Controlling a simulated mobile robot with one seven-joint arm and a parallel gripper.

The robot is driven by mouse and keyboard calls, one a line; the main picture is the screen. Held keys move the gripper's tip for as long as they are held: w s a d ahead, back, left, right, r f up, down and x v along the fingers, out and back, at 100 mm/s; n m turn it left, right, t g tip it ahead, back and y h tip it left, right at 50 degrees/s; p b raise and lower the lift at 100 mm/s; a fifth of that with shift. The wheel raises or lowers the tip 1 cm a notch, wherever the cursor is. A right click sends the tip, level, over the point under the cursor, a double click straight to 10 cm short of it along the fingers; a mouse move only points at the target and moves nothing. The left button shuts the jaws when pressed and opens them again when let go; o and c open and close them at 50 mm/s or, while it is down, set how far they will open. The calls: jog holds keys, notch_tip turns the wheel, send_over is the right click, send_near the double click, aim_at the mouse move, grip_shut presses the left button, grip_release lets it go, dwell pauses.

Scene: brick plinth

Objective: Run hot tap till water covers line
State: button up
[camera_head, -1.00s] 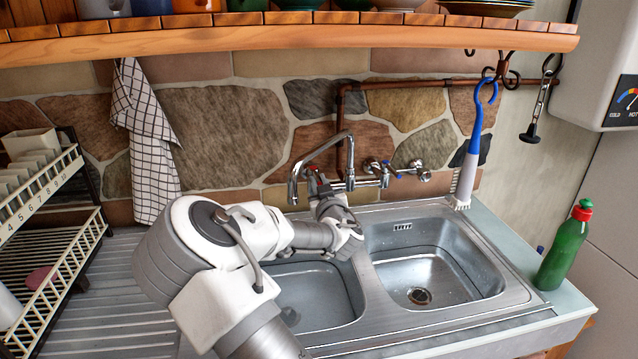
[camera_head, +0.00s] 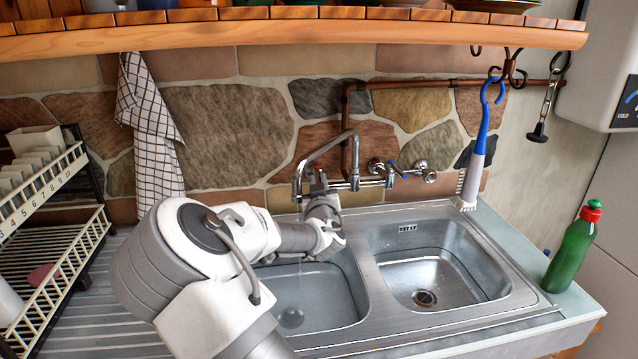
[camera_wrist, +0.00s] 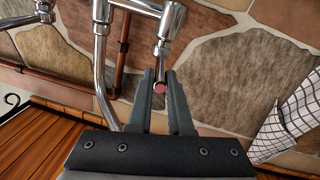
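The chrome tap (camera_head: 350,160) is on the stone wall behind the sink, its curved spout over the left basin (camera_head: 325,297). A faint thin vertical streak below the spout looks like water. The left basin's bottom and drain look blurred, as if under water; I see no line in it. My gripper (camera_wrist: 161,72) is at the tap's lever with the red end (camera_wrist: 159,87), which lies between my two fingers. I cannot tell whether the fingers press on it. In the head view my arm hides the gripper's lower side and part of the left basin. The blue-marked lever (camera_head: 392,165) is farther right.
The right basin (camera_head: 440,262) is empty. A blue and white brush (camera_head: 477,150) hangs by the wall, a green bottle (camera_head: 573,245) stands at the right. A dish rack (camera_head: 50,235) and checked towel (camera_head: 150,125) are at the left; a wooden shelf (camera_head: 300,38) runs above.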

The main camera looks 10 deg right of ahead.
jog(key=o, duration=0.4)
jog(key=s+a, duration=0.2)
jog(key=s, duration=1.5)
jog(key=shift+s, duration=0.2)
